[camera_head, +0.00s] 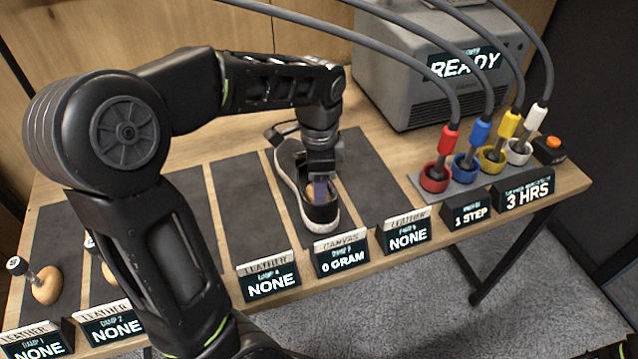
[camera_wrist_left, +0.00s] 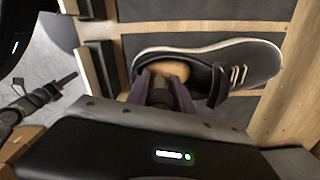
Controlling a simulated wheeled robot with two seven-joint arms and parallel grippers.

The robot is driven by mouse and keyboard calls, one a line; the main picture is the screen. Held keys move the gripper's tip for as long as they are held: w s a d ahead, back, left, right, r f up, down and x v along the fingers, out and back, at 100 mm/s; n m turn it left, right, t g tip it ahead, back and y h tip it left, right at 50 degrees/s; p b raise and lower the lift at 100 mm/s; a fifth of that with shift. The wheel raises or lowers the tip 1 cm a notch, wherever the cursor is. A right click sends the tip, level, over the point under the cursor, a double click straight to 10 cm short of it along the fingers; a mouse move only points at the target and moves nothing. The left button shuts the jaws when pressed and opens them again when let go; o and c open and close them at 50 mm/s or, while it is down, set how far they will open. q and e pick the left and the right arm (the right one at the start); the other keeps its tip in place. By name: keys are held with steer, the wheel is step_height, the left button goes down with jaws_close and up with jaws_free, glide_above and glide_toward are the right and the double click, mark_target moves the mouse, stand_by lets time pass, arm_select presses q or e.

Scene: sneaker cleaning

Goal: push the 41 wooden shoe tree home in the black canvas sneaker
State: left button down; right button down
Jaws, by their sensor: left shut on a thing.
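The black canvas sneaker (camera_head: 290,172) with a white sole lies on the bench behind the CANVAS sign, its heel toward the front edge. It also shows in the left wrist view (camera_wrist_left: 262,62), laces to the right. The wooden shoe tree (camera_wrist_left: 172,70) sits in the shoe's opening, its tan wood partly visible between the collar and my fingers. My left gripper (camera_head: 320,188) is over the heel opening, shut on the shoe tree; its fingers (camera_wrist_left: 163,90) cover part of it. How deep the tree sits and its size number cannot be read.
Another wooden shoe tree (camera_head: 46,285) lies at the left front. Label signs (camera_head: 342,255) line the front edge. A grey READY machine (camera_head: 420,75) stands at the back, with hoses running to coloured cups (camera_head: 437,176) on the right. The dark mat right of the sneaker is clear.

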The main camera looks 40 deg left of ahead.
arm_select(q)
steer(key=shift+f, duration=0.25)
steer(key=c, duration=1)
jaws_free()
steer(key=shift+c, duration=0.2)
step_height(320, 180, up, 8)
steer(key=shift+f, duration=0.1)
